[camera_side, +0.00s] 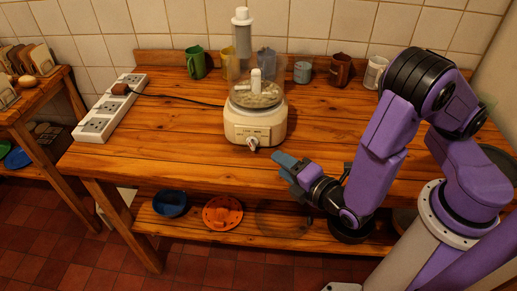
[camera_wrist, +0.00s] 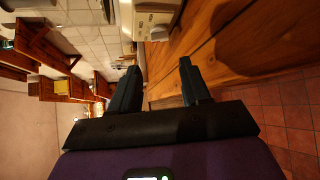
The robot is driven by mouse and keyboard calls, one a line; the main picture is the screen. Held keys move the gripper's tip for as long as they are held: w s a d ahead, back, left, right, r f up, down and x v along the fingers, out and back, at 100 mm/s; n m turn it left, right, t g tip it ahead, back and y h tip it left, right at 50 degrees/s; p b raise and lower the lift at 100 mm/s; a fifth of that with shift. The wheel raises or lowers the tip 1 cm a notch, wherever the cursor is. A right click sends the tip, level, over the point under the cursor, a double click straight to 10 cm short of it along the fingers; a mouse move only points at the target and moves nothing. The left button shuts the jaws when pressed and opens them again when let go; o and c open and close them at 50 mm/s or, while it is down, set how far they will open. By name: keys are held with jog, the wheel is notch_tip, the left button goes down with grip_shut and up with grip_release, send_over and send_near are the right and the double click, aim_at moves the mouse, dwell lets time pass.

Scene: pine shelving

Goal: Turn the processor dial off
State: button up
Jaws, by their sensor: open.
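The food processor (camera_side: 256,106) is cream, with a clear bowl, and stands upright near the middle of the wooden counter in the side view. Its dial (camera_side: 252,143) is a small pale knob on the front of the base, below printed labels; I cannot read its exact setting. In the wrist view, the processor base (camera_wrist: 157,18) shows at the top, rotated and partly cut off. My gripper (camera_wrist: 158,85) has its two fingers spread with nothing between them.
A white power strip (camera_side: 108,110) with a plugged cord lies on the counter's left. Several mugs, including a green one (camera_side: 196,62), line the back. A lower shelf holds a blue bowl (camera_side: 170,203) and an orange dish (camera_side: 222,212).

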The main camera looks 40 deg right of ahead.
aim_at(253, 146)
jog(key=x, duration=1)
jog(key=shift+w+f, duration=0.15)
jog(key=shift+w, duration=0.2)
jog(key=c, duration=0.8)
